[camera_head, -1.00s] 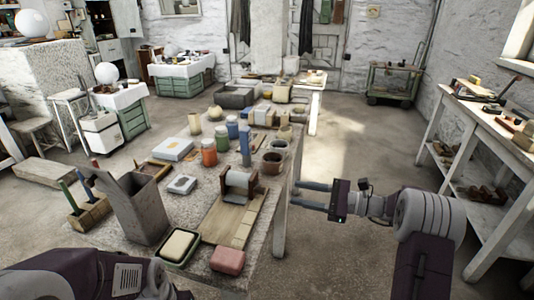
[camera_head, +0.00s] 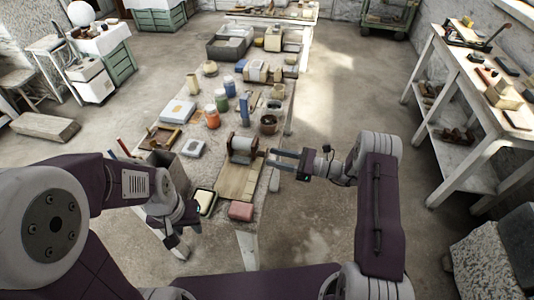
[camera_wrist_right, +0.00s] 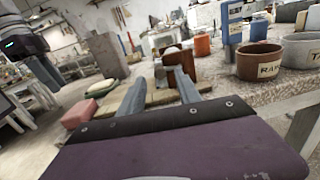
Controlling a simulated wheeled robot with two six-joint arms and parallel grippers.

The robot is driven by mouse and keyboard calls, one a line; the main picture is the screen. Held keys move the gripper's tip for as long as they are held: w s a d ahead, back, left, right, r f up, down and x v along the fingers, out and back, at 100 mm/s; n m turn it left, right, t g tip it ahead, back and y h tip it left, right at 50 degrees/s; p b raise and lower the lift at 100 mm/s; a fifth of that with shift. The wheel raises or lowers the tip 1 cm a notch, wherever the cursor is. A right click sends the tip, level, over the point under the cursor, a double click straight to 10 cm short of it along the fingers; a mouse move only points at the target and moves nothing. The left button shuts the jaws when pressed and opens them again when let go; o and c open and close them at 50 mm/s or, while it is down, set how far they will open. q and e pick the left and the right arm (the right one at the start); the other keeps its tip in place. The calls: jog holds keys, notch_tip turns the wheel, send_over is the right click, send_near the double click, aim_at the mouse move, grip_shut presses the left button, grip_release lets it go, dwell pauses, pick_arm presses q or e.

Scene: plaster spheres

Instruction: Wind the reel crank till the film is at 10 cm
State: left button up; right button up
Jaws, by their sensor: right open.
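The reel (camera_head: 243,144) is a pale roll in a brown wooden stand at the far end of a wooden board (camera_head: 235,181) on the workbench. A pale strip runs along the board's right side. My right gripper (camera_head: 271,158) is open, its two fingers pointing left at the reel's right side. In the right wrist view its fingers (camera_wrist_right: 174,84) reach toward the brown stand (camera_wrist_right: 184,64); I cannot tell whether they touch the crank, which I cannot make out clearly. My left gripper (camera_head: 176,246) hangs low at the bench's near left, away from the reel; its jaws are unclear.
Jars, including an orange one (camera_head: 212,117), and a brown pot (camera_head: 268,124) stand beyond the reel.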

aim_at(249, 147)
jog(key=x, duration=0.3)
jog(key=shift+w+a, duration=0.1)
jog(key=shift+a, duration=0.15)
grip_shut()
